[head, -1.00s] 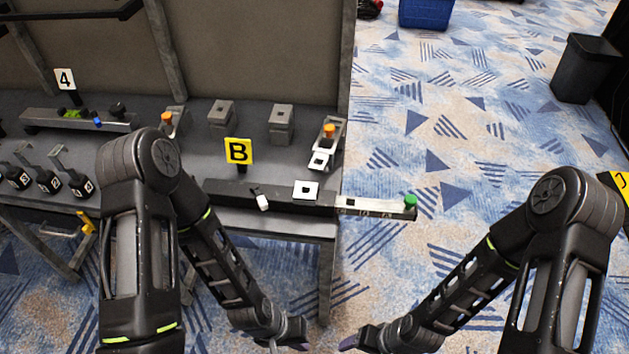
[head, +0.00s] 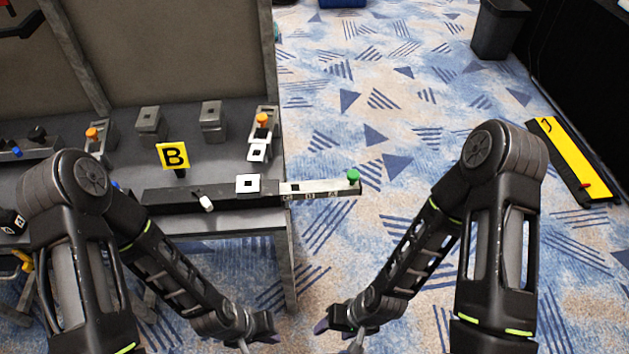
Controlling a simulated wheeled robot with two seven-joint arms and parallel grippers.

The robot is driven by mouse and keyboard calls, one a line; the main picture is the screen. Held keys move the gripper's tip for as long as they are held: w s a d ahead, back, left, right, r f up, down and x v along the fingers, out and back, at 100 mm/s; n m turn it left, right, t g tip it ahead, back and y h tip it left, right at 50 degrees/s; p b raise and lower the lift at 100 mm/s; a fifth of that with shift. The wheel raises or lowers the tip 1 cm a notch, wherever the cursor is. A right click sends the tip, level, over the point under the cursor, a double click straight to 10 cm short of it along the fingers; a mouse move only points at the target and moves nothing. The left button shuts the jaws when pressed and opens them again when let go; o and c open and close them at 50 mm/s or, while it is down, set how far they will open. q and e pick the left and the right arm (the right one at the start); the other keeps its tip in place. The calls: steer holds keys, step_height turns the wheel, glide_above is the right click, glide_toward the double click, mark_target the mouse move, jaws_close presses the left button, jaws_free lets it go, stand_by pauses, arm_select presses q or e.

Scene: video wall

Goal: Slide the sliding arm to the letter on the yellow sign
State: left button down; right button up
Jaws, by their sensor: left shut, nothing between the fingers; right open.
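The yellow sign (head: 174,157) shows the letter B and stands behind a dark rail (head: 165,197) on the bench. The sliding arm (head: 318,188) is a silver bar with small letters, sticking out of the rail's right end past the bench edge. A green knob (head: 353,176) sits on its far end. A white square plate with a dark centre (head: 248,184) is on the rail near its right end. My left gripper (head: 264,328) is shut and empty, low in front of the bench. My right gripper (head: 331,329) is open and empty, below the green knob and apart from it.
Grey blocks (head: 211,119) and orange-knobbed fixtures (head: 263,120) stand at the bench's back. A small white-tipped lever (head: 205,202) is on the rail. Patterned carpet right of the bench is clear. A dark bin (head: 497,30) and a yellow panel (head: 570,158) are farther right.

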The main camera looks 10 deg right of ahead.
steer(key=shift+m+t, duration=0.5)
steer(key=shift+t, duration=0.1)
steer(key=w+d+f+b, duration=0.1)
steer(key=w+f+b, duration=0.1)
steer(key=w+d+f+b, duration=0.2)
steer(key=shift+d+f, duration=0.1)
steer(key=shift+c, duration=0.4)
steer(key=w+d+n+t+h+b, duration=0.1)
steer(key=w+d+t+b, duration=0.4)
steer(key=w, duration=0.5)
steer(key=w+d+n+t+b, duration=0.1)
steer(key=w+d+t+b, duration=0.3)
steer(key=w+d, duration=0.5)
steer(key=w+d+r+n+t+y+b, duration=0.1)
steer(key=w+r+n+t+y+b, duration=0.2)
steer(key=r, duration=0.5)
steer(key=w+d+r+n+t+y+b, duration=0.1)
steer(key=w+r+n+b, duration=0.15)
steer(key=w+r, duration=0.45)
steer(key=s+a+r+n+g+y+p, duration=0.1)
steer(key=s+a+r+n+g+y, duration=0.1)
steer(key=s+a+r+n+y, duration=0.2)
step_height(320, 180, up, 2)
steer(key=shift+s+a+r+y, duration=0.25)
steer(key=shift+a+y, duration=0.25)
steer(key=shift+y, duration=0.3)
steer(key=shift+w+a+n, duration=0.1)
steer(key=shift+n, duration=0.15)
